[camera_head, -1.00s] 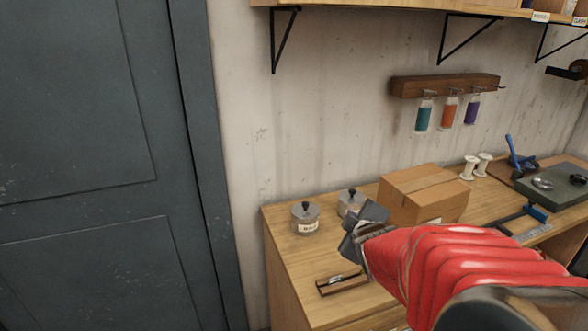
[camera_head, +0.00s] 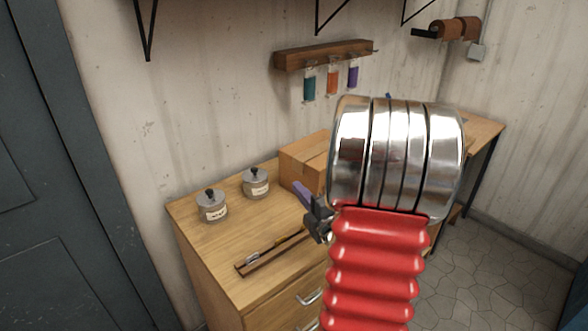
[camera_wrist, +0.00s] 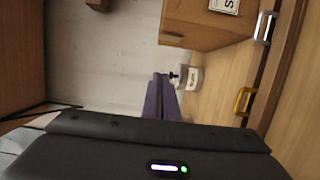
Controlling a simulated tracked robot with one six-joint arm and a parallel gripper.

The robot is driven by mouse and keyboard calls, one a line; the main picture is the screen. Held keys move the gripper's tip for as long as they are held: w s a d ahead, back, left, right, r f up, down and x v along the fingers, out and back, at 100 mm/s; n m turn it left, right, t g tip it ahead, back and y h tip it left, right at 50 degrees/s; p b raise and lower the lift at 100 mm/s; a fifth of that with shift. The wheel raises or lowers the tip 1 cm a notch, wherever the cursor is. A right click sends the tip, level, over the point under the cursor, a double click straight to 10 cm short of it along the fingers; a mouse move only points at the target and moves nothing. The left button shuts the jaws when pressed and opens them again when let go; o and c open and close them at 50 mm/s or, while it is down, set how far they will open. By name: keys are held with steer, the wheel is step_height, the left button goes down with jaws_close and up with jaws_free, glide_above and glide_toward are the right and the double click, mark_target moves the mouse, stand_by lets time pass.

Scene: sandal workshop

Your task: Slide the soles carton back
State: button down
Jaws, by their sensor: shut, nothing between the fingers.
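The brown cardboard carton (camera_head: 303,157) stands on the wooden bench by the wall in the head view. My arm hides its right part. In the wrist view the carton (camera_wrist: 205,28) is at the top, with part of a white label showing. My gripper (camera_head: 300,188) is at the carton's left front in the head view, with its purple fingers pointing up and left. In the wrist view its fingers (camera_wrist: 160,90) are together and empty, below the carton's edge. I cannot tell whether they touch it.
Two metal lidded jars (camera_head: 212,206) stand left of the carton on the bench top (camera_head: 200,245). A wooden holder with a tool (camera_head: 270,252) lies at the front. The bench's left part is mostly clear.

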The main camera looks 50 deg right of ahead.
mark_target(304, 160)
steer(key=shift+w, duration=0.15)
steer(key=w+d, duration=0.7)
steer(key=w, duration=0.1)
steer(key=shift+w+d, duration=0.2)
steer(key=shift+w, duration=0.15)
stand_by(0.4)
steer(key=shift+w, duration=0.15)
